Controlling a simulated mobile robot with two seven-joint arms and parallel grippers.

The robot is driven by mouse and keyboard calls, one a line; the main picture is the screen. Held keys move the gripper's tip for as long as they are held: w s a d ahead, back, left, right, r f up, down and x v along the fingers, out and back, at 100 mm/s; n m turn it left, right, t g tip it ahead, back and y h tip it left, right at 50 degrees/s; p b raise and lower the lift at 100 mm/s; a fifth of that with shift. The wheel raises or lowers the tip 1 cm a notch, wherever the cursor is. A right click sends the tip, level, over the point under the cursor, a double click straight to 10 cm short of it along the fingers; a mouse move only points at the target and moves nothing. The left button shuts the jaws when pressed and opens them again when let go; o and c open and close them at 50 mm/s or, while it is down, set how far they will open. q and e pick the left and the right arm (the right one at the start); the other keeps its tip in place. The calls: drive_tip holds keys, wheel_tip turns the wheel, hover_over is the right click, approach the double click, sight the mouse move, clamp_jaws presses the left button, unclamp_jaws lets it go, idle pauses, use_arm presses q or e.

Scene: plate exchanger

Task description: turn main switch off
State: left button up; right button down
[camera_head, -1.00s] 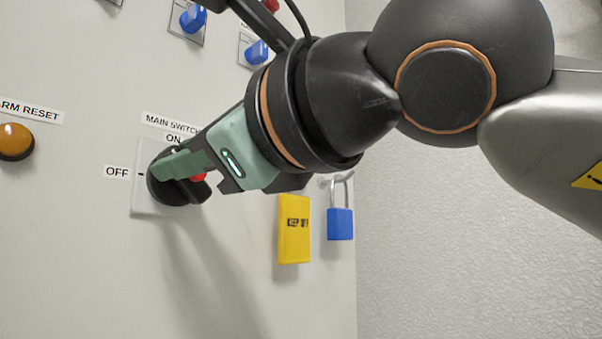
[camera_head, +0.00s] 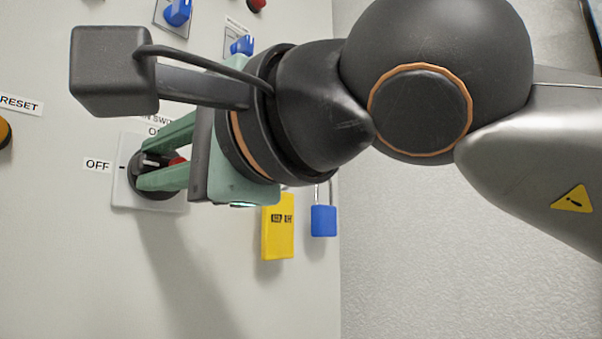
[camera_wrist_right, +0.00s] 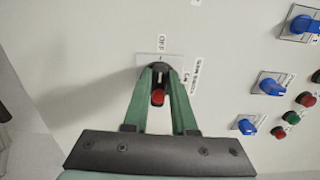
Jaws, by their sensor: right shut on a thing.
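The main switch (camera_head: 150,188) is a black round knob with a red part, on a light grey square plate (camera_head: 122,195) on the wall panel. The OFF label (camera_head: 97,165) is left of it; the ON label above is mostly covered. My right gripper (camera_head: 147,166) has its green fingers above and below the knob's handle and is shut on it. A pale mark on the handle lies level, towards OFF. In the right wrist view the switch (camera_wrist_right: 158,97) sits between the fingertips, its red part visible. My left gripper is not in view.
A yellow tag (camera_head: 278,240) and a blue padlock (camera_head: 323,221) hang on the panel right of the switch. Blue knobs (camera_head: 178,12) are above. The orange alarm reset button (camera_head: 4,131) is at the left edge. Panel below the switch is clear.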

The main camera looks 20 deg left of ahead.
drive_tip(key=shift+n, duration=0.3)
drive_tip(key=c, duration=0.7)
unclamp_jaws()
use_arm(q)
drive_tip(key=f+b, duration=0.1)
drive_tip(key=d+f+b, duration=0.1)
drive_tip(key=b, duration=0.1)
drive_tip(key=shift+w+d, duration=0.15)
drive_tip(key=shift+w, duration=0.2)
use_arm(e)
drive_tip(key=v, duration=1.2)
drive_tip(key=shift+s+d, duration=0.15)
drive_tip(key=shift+d, duration=0.1)
drive_tip(key=shift+f, duration=0.1)
